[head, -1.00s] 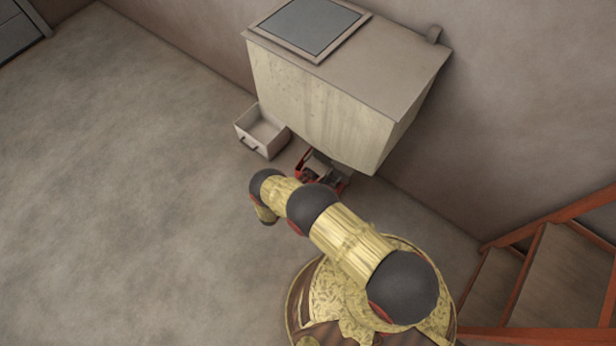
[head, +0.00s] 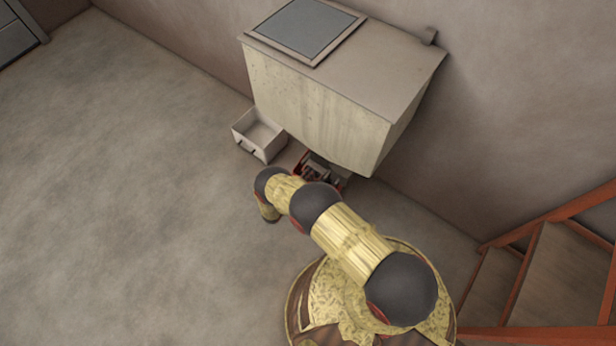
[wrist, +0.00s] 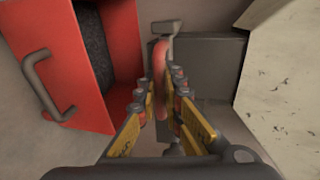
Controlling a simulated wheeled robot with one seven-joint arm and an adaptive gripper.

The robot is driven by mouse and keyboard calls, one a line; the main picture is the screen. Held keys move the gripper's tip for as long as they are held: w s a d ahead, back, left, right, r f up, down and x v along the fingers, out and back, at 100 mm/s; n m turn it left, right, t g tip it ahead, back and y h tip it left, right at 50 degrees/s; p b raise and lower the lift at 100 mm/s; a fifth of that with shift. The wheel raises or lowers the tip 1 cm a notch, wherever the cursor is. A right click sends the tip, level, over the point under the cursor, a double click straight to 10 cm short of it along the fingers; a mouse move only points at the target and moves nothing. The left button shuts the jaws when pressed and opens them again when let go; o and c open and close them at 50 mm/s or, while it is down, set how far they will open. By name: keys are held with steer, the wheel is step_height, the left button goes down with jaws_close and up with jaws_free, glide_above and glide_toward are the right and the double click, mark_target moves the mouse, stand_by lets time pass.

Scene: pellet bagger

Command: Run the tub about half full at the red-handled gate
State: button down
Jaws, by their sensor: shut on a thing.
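The red handle (wrist: 161,62) of the gate stands upright between my fingers in the wrist view. My gripper (wrist: 160,95) is shut on it. The red tub (wrist: 120,60) is just left of the handle, with a grey bail on its side. Dark, speckled grey matter shows inside it; its level is hard to judge. In the head view the tub and gate are mostly hidden below the hopper (head: 320,100) and behind my arm.
A dark grey block (wrist: 208,62) lies behind the handle. Red-railed stairs (head: 535,260) stand at the right. The floor at left is clear.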

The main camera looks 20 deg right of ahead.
steer(key=c, duration=2)
jaws_free()
steer(key=shift+d, duration=0.1)
steer(key=shift+o, duration=0.2)
steer(key=v, duration=1.2)
